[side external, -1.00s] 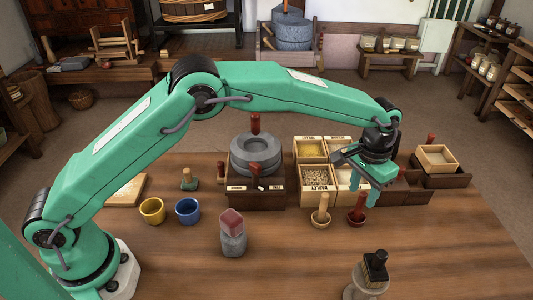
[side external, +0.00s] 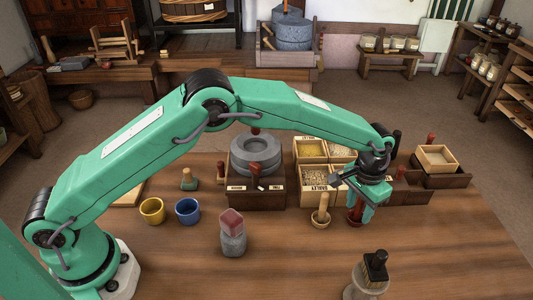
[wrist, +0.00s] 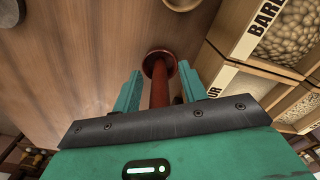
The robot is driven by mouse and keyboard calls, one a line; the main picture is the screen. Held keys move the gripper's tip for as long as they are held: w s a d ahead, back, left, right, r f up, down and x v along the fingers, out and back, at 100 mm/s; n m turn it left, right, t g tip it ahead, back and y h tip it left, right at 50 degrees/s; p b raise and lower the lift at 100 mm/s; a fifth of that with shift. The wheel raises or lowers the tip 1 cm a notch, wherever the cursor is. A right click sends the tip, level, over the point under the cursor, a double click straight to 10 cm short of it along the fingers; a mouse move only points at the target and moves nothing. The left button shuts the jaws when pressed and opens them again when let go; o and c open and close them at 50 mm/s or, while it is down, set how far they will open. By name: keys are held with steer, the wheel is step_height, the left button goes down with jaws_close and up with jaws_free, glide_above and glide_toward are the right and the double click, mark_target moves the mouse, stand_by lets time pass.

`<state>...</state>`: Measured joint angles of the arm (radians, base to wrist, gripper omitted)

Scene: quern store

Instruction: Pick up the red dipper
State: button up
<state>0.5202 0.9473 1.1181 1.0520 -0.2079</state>
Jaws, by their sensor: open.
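The red dipper (side external: 354,217) stands upright on the table in front of the grain boxes, mostly hidden by my gripper (side external: 362,209) in the side view. In the wrist view the dipper (wrist: 159,66) shows its round red end and a handle running back between the two teal fingers of my gripper (wrist: 159,84). The fingers are open, one on each side of the handle. The lower handle is hidden by my gripper body.
A pale wooden dipper (side external: 321,216) stands close to the left. The box marked barley (side external: 318,188) and other grain boxes stand just behind. A dark tray (side external: 445,180) is at the right. The table in front is clear up to a black-topped stamp (side external: 376,268).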

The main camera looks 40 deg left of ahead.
stand_by(0.3)
jaws_close()
steer(key=shift+r, duration=0.2)
steer(key=shift+r, duration=0.5)
step_height(320, 180, up, 3)
steer(key=shift+s+d+r, duration=0.1)
steer(key=s+d+r, duration=0.5)
steer(key=s+r, duration=0.1)
steer(key=s, duration=0.4)
steer(key=shift+d+r, duration=0.25)
